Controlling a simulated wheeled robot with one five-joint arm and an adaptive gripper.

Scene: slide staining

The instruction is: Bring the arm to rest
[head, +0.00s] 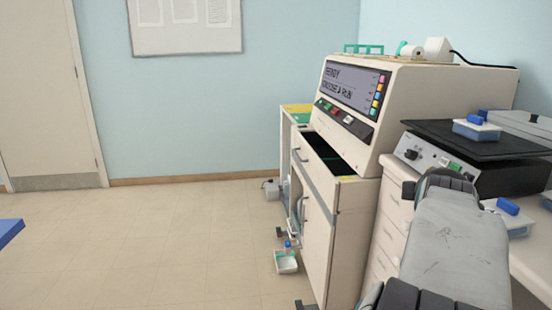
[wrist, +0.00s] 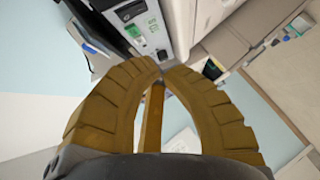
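My grey arm (head: 455,240) reaches up from the lower right of the head view, in front of the counter. My gripper's fingers do not show clearly in the head view. In the wrist view my gripper (wrist: 164,70) has two curved, ribbed brown fingers whose tips come together. A narrow brown bar shows between them lower down, and I see no separate object held. The tips show in front of a grey control panel and pale cabinets.
A cream staining machine (head: 420,100) with a lit screen stands at centre right, its drawer (head: 318,150) partly open. A small white tray (head: 286,262) is low by the cabinet.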

